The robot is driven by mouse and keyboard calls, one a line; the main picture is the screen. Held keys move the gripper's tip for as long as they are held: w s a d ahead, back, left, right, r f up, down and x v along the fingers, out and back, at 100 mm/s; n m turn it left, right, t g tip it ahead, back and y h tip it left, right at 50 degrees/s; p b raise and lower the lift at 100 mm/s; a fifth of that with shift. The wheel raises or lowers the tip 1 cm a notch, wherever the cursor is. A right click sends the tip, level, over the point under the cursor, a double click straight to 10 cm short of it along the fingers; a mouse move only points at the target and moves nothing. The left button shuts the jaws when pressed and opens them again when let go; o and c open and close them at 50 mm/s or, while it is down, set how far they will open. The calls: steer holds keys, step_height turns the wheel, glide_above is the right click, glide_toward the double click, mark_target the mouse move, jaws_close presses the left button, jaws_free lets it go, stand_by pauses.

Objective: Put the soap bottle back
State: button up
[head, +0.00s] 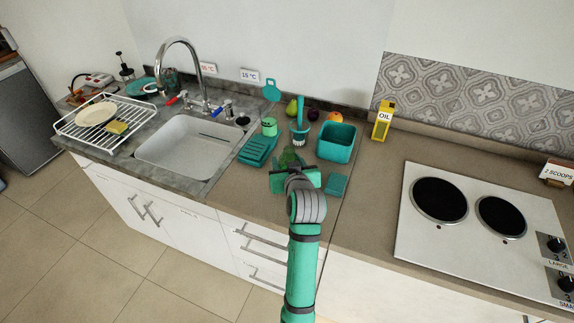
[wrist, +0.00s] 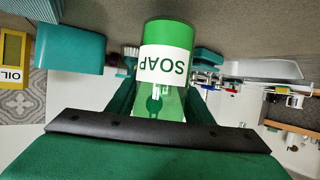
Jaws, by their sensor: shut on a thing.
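The soap bottle (wrist: 166,65) is green with a white SOAP label and fills the middle of the wrist view, upside down in that picture. My gripper (wrist: 160,100) is shut on it, with a finger on each side. Green just beyond the jaws appears to be the held bottle (head: 289,158), mostly hidden by the gripper. I cannot tell whether its base touches the counter.
A teal rack (head: 258,150), a small green container (head: 269,126), a brush (head: 299,132), a teal bin (head: 337,141) and a teal sponge (head: 336,185) crowd around the gripper. The oil bottle (head: 383,120) stands further right. Bare counter (head: 375,190) lies before the hob (head: 480,225).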

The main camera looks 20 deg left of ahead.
steer(key=shift+f, duration=0.7)
steer(key=shift+f, duration=0.15)
steer(key=o, duration=1.3)
steer(key=shift+s+d+r, duration=0.1)
steer(key=shift+s+r, duration=0.1)
steer(key=v, duration=1.1)
steer(key=shift+s+d+r, duration=0.1)
steer(key=shift+s+d, duration=0.1)
steer(key=shift+s, duration=0.05)
